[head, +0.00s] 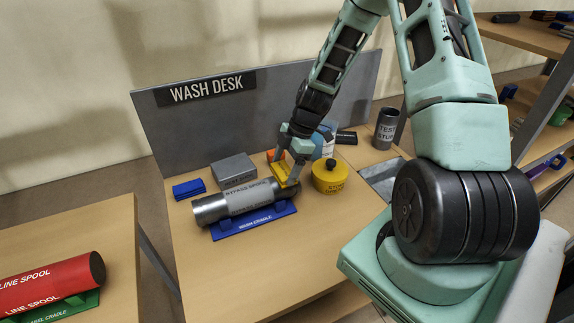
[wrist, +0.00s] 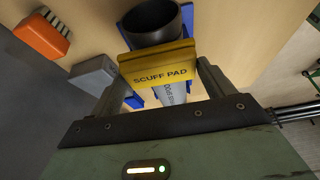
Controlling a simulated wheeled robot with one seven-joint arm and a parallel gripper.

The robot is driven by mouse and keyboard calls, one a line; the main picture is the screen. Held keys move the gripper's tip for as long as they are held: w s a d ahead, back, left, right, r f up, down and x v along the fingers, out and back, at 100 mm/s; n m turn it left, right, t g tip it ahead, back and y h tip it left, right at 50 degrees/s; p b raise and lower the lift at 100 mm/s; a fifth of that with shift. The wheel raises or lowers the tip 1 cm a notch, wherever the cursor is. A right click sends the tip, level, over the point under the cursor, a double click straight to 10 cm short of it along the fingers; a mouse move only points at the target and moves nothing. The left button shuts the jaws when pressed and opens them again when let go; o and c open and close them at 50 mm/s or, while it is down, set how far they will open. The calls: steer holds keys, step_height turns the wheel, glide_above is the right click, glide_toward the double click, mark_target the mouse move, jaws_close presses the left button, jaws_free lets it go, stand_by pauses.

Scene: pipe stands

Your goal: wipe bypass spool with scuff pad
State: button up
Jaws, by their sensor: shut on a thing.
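The bypass spool (head: 238,203) is a grey metal cylinder lying on the blue wash cradle (head: 255,221) on the desk. Its dark open end (wrist: 152,20) shows at the top of the wrist view. My gripper (head: 285,172) is at the spool's right end, pointing down. It is shut on the yellow scuff pad (wrist: 158,66), which sits between both fingers in the wrist view. The pad also shows in the head view (head: 280,174). The pad lies across the spool in the wrist view and hides part of it. I cannot tell whether they touch.
A yellow lidded tin (head: 330,178) stands close right of my gripper. A grey block (head: 233,171) and a blue pad (head: 188,189) lie behind the spool. An orange brush (wrist: 40,38) and a test stub (head: 386,128) are further back. The desk front (head: 270,270) is clear.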

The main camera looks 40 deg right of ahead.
steer(key=shift+w+a, duration=0.15)
steer(key=shift+a, duration=0.8)
steer(key=shift+s+d+r, duration=0.1)
steer(key=shift+s+d, duration=0.05)
steer(key=shift+d, duration=0.55)
steer(key=shift+s+d, duration=0.15)
steer(key=shift+d, duration=0.5)
steer(key=shift+r, duration=0.15)
steer(key=shift+r+p, duration=0.8)
steer(key=shift+r, duration=0.1)
